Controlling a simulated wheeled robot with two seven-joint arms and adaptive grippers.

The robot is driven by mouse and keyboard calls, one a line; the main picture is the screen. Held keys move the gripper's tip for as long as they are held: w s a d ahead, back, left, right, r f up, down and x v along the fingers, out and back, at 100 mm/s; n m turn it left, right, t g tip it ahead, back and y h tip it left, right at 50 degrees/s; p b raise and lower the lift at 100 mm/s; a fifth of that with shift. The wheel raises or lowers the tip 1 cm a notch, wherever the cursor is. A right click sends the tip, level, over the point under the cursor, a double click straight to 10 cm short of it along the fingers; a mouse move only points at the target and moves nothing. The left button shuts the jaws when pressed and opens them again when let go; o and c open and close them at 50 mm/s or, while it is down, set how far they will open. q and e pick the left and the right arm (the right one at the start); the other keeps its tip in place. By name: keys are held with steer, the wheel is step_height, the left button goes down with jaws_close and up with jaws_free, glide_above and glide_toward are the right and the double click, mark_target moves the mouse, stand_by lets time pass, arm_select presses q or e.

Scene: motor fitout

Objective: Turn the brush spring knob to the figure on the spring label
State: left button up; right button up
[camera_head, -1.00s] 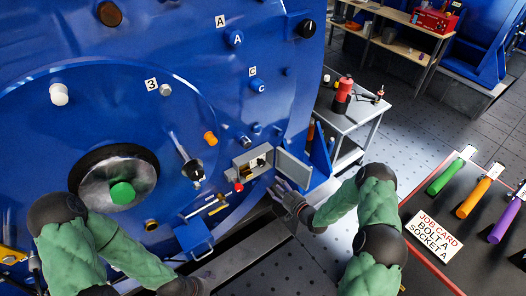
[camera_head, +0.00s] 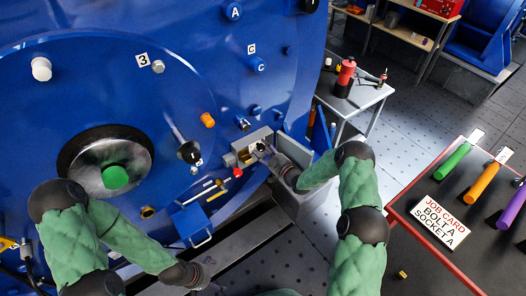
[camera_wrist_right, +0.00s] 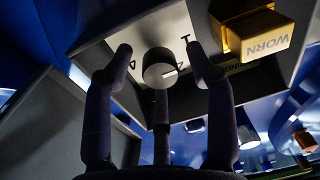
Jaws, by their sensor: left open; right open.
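The pointer aims right and slightly up. Dial marks around the knob are partly hidden. My right gripper (camera_wrist_right: 160,62) is open, its fingers left and right of the knob and a third below it; contact cannot be told. It also shows at the box in the head view (camera_head: 268,152). My left gripper (camera_head: 205,275) is low at the left, its fingers barely visible. I cannot identify a readable spring label.
A brass block marked WORN (camera_wrist_right: 258,38) sits close right of the knob. The box's open door (camera_head: 294,150) stands at its right. A job card (camera_head: 440,221) lies on the right table.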

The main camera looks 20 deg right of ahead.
steer(key=shift+w+a, duration=0.1)
steer(key=shift+w, duration=0.05)
jaws_close()
